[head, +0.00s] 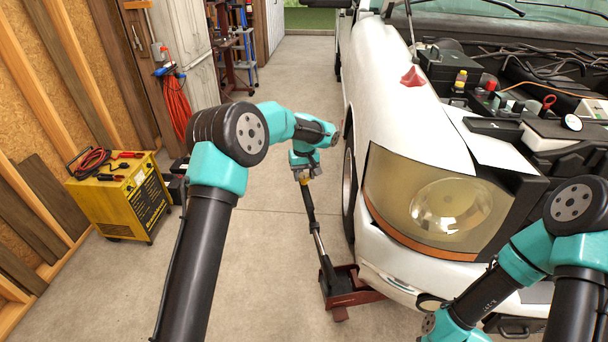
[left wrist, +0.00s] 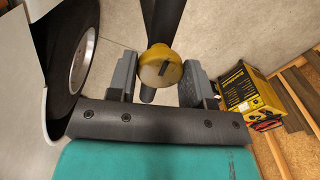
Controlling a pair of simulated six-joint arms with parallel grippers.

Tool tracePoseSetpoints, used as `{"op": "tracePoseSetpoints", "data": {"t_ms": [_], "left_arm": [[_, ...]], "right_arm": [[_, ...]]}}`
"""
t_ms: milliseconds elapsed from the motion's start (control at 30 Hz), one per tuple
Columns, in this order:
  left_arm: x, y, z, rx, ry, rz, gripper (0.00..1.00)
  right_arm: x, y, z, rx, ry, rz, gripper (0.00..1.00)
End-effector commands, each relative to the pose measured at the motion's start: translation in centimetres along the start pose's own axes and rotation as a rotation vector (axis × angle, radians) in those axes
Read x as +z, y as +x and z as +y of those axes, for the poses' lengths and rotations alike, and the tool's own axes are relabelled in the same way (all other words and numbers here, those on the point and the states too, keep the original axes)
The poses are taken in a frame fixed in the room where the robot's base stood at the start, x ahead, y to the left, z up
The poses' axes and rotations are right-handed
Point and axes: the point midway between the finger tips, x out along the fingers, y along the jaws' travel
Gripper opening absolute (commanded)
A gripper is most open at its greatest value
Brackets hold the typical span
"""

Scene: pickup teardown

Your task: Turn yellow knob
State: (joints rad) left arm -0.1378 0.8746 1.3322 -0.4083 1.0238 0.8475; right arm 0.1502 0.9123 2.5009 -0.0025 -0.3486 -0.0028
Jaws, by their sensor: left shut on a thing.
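The yellow knob (left wrist: 160,68) is a round cap on the upper end of a dark jack handle (head: 316,225). The handle leans up from a red floor jack (head: 352,296) at the front of the white pickup. My left gripper (head: 303,168) is at the top of the handle, where only a little yellow of the knob shows in the head view. In the left wrist view the knob sits between the two grey fingers of my left gripper (left wrist: 160,82), which is shut on it. My right arm is at the lower right of the head view; its gripper is not in view.
The white pickup (head: 390,110) stands close on the right with its hood up, its front wheel (head: 349,190) beside the handle. A yellow charger (head: 122,197) with cables stands by the left wall. The concrete floor between is clear.

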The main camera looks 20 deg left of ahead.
Motion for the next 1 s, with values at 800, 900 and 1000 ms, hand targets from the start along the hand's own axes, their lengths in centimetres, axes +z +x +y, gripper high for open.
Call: {"op": "tracePoseSetpoints", "data": {"t_ms": [800,900,1000], "left_arm": [[-0.05,-0.02,0.00,0.000,0.070,0.001,0.68],[-0.05,-0.01,0.00,0.000,0.070,0.001,0.71],[-0.04,-0.01,0.00,0.000,0.070,0.001,0.71]], "right_arm": [[0.00,0.00,0.00,0.000,0.000,0.000,0.00],[0.00,0.00,0.00,0.000,0.000,0.000,0.00],[0.00,0.00,0.00,0.000,0.000,0.000,0.00]]}}
